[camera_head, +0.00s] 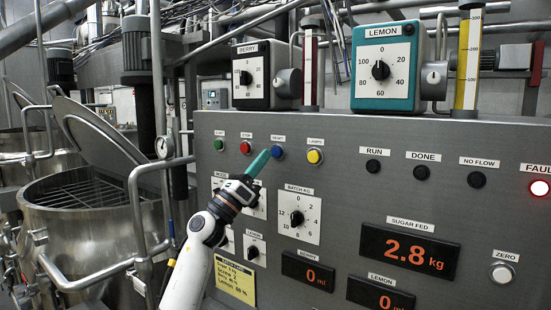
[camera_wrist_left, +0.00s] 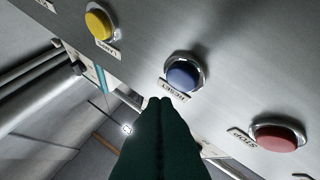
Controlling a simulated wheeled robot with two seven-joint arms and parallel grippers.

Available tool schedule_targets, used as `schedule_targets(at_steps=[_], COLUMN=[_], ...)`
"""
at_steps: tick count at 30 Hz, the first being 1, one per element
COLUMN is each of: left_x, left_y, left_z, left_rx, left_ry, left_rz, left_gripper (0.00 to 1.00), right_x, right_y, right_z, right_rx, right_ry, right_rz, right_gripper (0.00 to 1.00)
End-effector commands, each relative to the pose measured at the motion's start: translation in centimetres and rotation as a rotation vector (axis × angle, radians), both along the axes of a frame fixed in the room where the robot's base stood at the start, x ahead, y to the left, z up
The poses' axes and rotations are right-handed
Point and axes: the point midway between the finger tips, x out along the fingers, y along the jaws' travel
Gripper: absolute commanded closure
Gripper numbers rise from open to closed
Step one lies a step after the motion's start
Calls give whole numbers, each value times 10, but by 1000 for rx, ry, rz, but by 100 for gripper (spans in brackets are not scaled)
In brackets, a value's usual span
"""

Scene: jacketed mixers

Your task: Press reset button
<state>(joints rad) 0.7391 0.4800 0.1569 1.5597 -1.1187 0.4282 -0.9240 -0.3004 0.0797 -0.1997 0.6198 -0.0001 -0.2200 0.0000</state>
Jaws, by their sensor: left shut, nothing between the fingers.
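The blue reset button (camera_head: 278,153) sits on the upper left of the grey control panel, between the red stop button (camera_head: 245,148) and the yellow lamps button (camera_head: 314,157). My left gripper (camera_head: 262,156) is shut and empty, its teal fingers pointing up toward the blue button from the lower left. In the left wrist view the blue button (camera_wrist_left: 183,76) lies just beyond the dark fingertips (camera_wrist_left: 160,102). A small gap seems to separate them; whether they touch I cannot tell. The button's label is partly visible beside the fingertips. My right gripper is not in view.
The green start button (camera_head: 218,144) is at the panel's left. Knobs and the batch dial (camera_head: 298,217) are below. The fault lamp (camera_head: 539,188) glows red at the right. The sugar display (camera_head: 409,254) reads 2.8 kg. A steel tank (camera_head: 90,240) and pipes stand at the left.

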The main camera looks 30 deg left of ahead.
Motion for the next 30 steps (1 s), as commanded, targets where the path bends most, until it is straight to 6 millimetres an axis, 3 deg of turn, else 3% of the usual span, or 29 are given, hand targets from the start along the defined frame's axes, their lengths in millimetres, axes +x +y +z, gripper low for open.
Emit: schedule_targets(at_steps=[7, 30], left_x=[9, 9], left_y=[-1, -1], left_z=[0, 0], left_rx=[0, 0], left_ry=[1, 0], left_rz=[-1, 0], left_gripper=[100, 100], right_x=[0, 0], right_y=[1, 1], right_z=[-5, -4], right_rx=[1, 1], right_ry=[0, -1], right_rz=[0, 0], right_gripper=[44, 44])
